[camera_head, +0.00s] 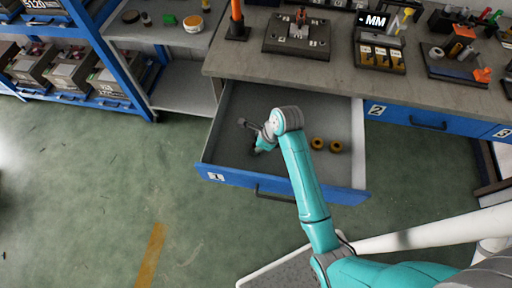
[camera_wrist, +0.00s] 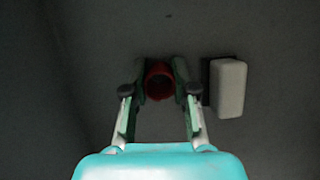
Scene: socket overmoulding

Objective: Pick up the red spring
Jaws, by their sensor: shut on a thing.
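The red spring (camera_wrist: 159,79) is a short dark-red ring-like thing between my gripper's fingertips in the wrist view. My gripper (camera_wrist: 160,88) is shut on it, with one finger on each side. The dark grey drawer floor lies behind it; I cannot tell if the spring touches it. In the head view my gripper (camera_head: 256,146) reaches down into the left part of the open drawer, and the spring is not visible there.
The open drawer (camera_head: 285,185) is labelled 1. Two yellow-brown rings (camera_head: 326,144) lie right of my arm in it. A white block (camera_wrist: 229,88) lies close to my right finger. The workbench (camera_head: 335,72) with fixtures stands behind; blue shelving (camera_head: 115,60) is left.

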